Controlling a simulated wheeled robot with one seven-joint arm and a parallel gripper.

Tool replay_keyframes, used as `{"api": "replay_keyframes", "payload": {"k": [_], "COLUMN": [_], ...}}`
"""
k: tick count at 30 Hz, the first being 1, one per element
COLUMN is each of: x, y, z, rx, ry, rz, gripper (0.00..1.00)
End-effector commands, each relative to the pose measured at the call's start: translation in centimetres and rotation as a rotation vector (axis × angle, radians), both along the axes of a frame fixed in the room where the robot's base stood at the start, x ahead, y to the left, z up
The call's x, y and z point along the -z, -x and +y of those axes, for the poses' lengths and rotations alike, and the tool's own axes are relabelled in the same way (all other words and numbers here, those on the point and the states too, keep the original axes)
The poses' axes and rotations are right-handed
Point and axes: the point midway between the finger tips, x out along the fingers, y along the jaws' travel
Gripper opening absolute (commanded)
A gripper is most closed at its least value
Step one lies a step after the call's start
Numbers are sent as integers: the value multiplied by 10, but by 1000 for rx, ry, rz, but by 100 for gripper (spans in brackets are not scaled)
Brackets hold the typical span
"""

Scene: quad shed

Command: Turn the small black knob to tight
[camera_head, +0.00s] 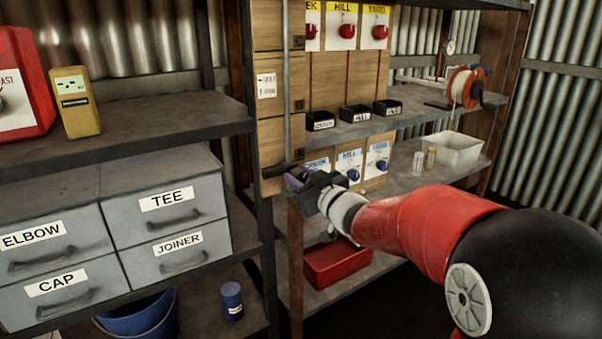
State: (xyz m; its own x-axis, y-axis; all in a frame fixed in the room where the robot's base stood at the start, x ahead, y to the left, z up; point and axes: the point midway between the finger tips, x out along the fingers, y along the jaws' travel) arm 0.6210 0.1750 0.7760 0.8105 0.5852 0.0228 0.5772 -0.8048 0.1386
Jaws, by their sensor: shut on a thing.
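My gripper (292,182) reaches in from the right and is shut at the knob, against the front of the post. The fingers and wrist hide part of the knob, so its turn angle cannot be read. A small white label (266,85) with tiny print is on the post above; its words are too small to read.
Shelves hold red knobs on cards (347,31), small black bins (354,113), blue knobs on cards (349,167) and a white tub (454,150). Grey labelled drawers (168,205) stand at left. A red tray (336,262) sits below my gripper.

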Motion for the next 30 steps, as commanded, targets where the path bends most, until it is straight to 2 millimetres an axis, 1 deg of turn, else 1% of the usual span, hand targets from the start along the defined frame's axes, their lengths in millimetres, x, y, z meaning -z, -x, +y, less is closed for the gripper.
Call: {"api": "replay_keyframes", "payload": {"k": [1,18,24,30], "x": [-2,-2,-2,-1], "y": [0,0,0,1], "z": [-1,0,0,1], "rx": [2,1,2,1], "ry": [-36,-481,-610,-704], "rz": [25,323,412,475], "gripper": [7,7,7,7]}}
